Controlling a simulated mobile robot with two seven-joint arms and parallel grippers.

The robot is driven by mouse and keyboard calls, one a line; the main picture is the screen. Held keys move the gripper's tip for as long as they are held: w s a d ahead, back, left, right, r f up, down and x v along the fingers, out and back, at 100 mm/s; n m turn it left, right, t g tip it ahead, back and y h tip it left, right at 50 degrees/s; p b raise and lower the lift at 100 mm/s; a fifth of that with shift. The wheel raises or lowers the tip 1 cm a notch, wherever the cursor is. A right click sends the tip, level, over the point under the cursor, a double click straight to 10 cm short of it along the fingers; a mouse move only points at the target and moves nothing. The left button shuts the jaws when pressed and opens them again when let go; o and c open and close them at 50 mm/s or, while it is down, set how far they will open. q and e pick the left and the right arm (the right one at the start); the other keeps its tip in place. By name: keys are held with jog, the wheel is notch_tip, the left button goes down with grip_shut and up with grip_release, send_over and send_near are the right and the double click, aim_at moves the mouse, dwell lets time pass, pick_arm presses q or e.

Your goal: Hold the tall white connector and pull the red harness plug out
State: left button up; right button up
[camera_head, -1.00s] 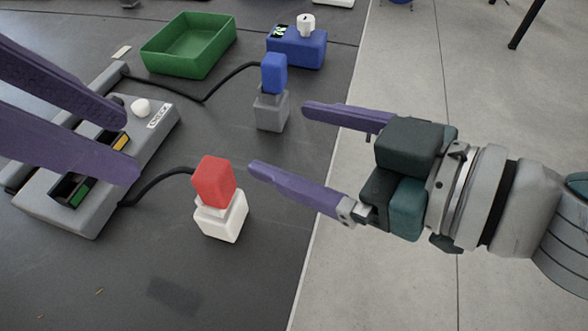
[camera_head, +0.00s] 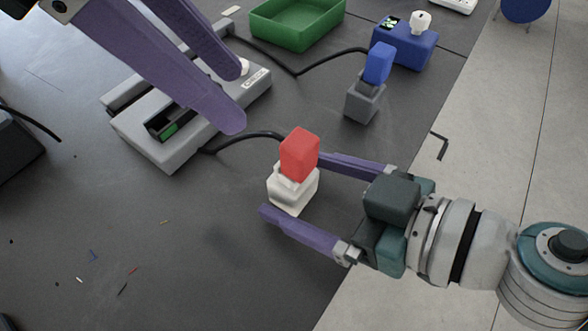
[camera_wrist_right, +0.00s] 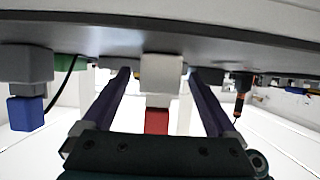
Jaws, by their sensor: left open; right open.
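The white connector (camera_head: 292,193) stands upright on the dark table, with the red harness plug (camera_head: 299,155) seated on its top and a black cable running left from it. My right gripper (camera_head: 292,184) is open, its two purple fingers on either side of the white connector. In the right wrist view the white connector (camera_wrist_right: 161,75) and red plug (camera_wrist_right: 157,121) show upside down between the open fingers (camera_wrist_right: 160,80); contact cannot be told. My left gripper (camera_head: 241,95) is open and empty, above the grey check box, up and left of the red plug.
A grey check box (camera_head: 165,158) lies under my left gripper. A blue plug (camera_head: 379,63) sits on a grey connector (camera_head: 365,100) behind. A green tray (camera_head: 297,30) and a blue device (camera_head: 405,45) stand farther back. The front left table is mostly clear, with small scraps.

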jog(key=shift+x, duration=0.95)
